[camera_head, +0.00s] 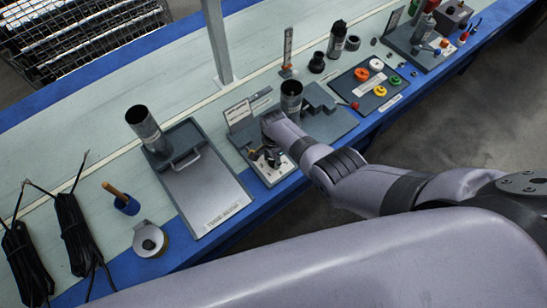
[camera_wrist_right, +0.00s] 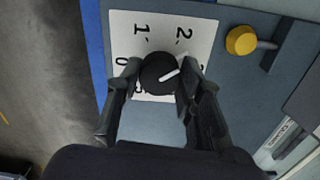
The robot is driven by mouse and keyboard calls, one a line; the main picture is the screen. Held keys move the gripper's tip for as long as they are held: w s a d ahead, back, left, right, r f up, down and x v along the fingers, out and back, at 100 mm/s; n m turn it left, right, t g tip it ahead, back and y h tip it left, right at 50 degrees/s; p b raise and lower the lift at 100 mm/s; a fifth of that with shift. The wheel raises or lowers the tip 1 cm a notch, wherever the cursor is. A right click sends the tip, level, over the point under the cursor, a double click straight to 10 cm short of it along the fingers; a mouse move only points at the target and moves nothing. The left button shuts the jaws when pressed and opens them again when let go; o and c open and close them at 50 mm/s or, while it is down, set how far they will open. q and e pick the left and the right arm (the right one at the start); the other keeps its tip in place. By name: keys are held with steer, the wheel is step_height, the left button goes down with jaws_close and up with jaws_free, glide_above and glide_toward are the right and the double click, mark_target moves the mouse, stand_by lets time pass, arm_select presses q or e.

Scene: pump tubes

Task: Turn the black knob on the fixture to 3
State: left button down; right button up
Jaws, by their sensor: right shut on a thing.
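The black knob (camera_wrist_right: 158,72) sits on a white dial plate (camera_wrist_right: 150,20) of the grey fixture (camera_wrist_right: 245,80) in the right wrist view. The dial shows 0, 1 and 2; another numeral at lower left is partly covered. The knob's white line points right and slightly up, below the 2, towards my right fingertip. My right gripper (camera_wrist_right: 160,77) is shut on the knob, one finger on each side. In the head view my right gripper (camera_head: 268,157) is over the fixture (camera_head: 246,138); the knob cannot be made out there.
A yellow knob (camera_wrist_right: 241,40) with a grey lever is beside the dial. In the head view a dark cylinder (camera_head: 291,94) stands behind my gripper.

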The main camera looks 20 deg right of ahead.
steer(key=m, duration=0.4)
steer(key=shift+d+m, duration=0.1)
steer(key=shift+m, duration=1.5)
steer(key=o, duration=1.2)
steer(key=shift+c, duration=0.2)
steer(key=shift+r, duration=0.15)
steer(key=shift+r, duration=3.65)
